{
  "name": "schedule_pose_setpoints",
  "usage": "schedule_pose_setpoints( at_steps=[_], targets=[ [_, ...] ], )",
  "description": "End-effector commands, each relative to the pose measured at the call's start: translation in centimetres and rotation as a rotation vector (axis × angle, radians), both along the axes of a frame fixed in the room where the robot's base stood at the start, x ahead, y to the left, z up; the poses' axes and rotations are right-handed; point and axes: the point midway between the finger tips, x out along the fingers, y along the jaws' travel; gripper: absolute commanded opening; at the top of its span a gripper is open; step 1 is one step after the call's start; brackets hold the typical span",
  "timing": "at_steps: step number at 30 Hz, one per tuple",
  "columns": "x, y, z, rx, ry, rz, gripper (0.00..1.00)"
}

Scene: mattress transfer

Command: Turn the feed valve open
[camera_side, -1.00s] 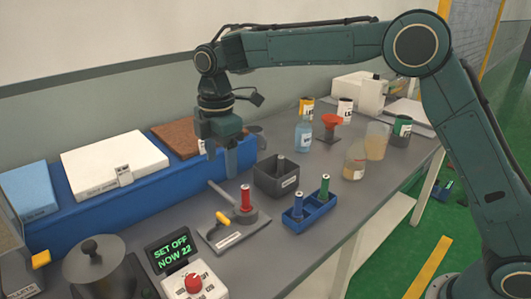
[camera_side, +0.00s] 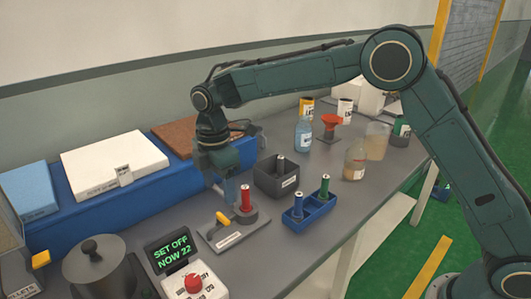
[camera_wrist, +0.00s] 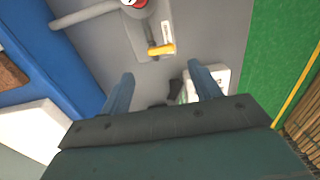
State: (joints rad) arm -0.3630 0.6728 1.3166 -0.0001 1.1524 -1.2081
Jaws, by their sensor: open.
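A yellow lever handle (camera_side: 223,218) sits on a grey labelled base plate (camera_side: 252,238), beside an upright red cylinder (camera_side: 246,198) in a round holder. I take this lever for the feed valve, but the label is too small to read. In the wrist view the yellow handle (camera_wrist: 161,49) lies just beyond my fingertips, pointing across the picture. A grey pipe (camera_wrist: 85,15) runs off to its left. My gripper (camera_side: 230,197) is open and empty, pointing down behind the lever and red cylinder. In the wrist view its two fingers (camera_wrist: 160,70) are apart with nothing between them.
A display (camera_side: 172,250) reads "SET OFF NOW 22", beside a white box with a red knob (camera_side: 193,283). Another yellow handle (camera_side: 41,259) is at the far left. A dark bin (camera_side: 275,185) and blue rack (camera_side: 310,215) stand to the right. A blue platform (camera_side: 90,215) lies behind.

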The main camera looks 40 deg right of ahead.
Motion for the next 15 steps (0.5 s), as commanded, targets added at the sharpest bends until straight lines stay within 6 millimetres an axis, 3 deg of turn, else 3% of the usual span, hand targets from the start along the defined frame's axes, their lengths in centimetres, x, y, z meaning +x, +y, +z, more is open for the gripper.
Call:
schedule_pose_setpoints(
  at_steps=[9,15],
  targets=[
    [0.0,0.0,-5.0,-0.001,0.003,0.0,0.63],
    [0.0,0.0,-7.1,-0.001,0.002,0.0,0.63]
  ],
)
